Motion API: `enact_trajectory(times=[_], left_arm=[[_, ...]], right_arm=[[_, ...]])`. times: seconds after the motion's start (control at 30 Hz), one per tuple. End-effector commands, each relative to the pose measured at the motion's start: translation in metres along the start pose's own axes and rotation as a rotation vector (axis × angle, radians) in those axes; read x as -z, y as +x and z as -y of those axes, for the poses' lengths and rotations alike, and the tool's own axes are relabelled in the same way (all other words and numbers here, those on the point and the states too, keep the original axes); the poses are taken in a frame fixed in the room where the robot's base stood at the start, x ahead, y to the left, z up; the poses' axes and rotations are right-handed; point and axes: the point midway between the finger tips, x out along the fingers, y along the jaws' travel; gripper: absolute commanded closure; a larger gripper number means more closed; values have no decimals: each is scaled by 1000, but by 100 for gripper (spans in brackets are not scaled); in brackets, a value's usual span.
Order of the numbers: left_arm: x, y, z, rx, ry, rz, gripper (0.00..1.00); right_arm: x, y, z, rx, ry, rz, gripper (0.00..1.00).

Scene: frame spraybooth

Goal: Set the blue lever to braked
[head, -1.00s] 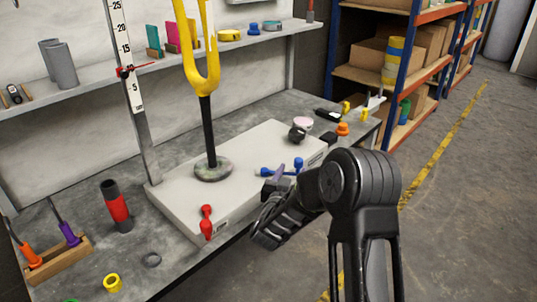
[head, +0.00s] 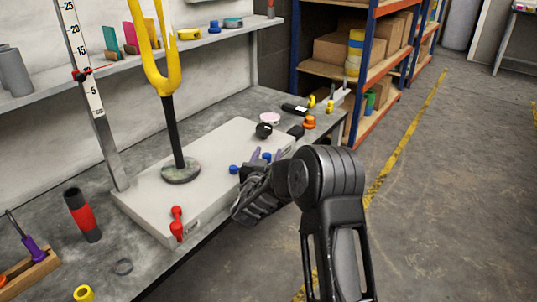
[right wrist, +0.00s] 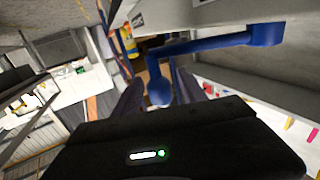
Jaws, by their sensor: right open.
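The blue lever (head: 234,169) is on the front side of the pale base box (head: 150,205), largely hidden by my right gripper (head: 256,160) in the head view. In the right wrist view the lever (right wrist: 205,46) has a round hub at the upper right and a bent arm ending in a round knob (right wrist: 159,92). My right gripper (right wrist: 158,95) is open, with its dark fingers on either side of the knob. I cannot tell whether either finger touches it. My left gripper is not in view.
A red lever (head: 177,224) sits on the same box, left of the blue one. A yellow fork on a black post (head: 173,135) stands on the box. A red and black cylinder (head: 83,215) stands on the bench to the left. The floor at right is clear.

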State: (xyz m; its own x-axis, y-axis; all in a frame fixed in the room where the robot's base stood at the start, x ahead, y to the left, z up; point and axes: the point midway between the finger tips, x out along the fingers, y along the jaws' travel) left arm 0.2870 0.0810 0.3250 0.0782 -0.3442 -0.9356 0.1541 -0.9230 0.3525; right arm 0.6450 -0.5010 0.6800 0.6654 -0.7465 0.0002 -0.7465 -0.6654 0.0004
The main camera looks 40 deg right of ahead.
Motion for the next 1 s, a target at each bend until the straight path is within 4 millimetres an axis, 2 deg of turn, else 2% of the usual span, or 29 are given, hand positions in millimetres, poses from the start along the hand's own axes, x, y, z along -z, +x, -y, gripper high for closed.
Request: enact_trajectory(times=[0.13, 0.43, 1.0], left_arm=[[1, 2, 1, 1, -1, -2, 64], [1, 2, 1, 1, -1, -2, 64], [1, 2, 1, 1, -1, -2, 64]], right_arm=[[0, 13, 0, 0, 1, -1, 51], [0, 14, 0, 1, 0, -1, 52], [0, 14, 0, 1, 0, -1, 99]])
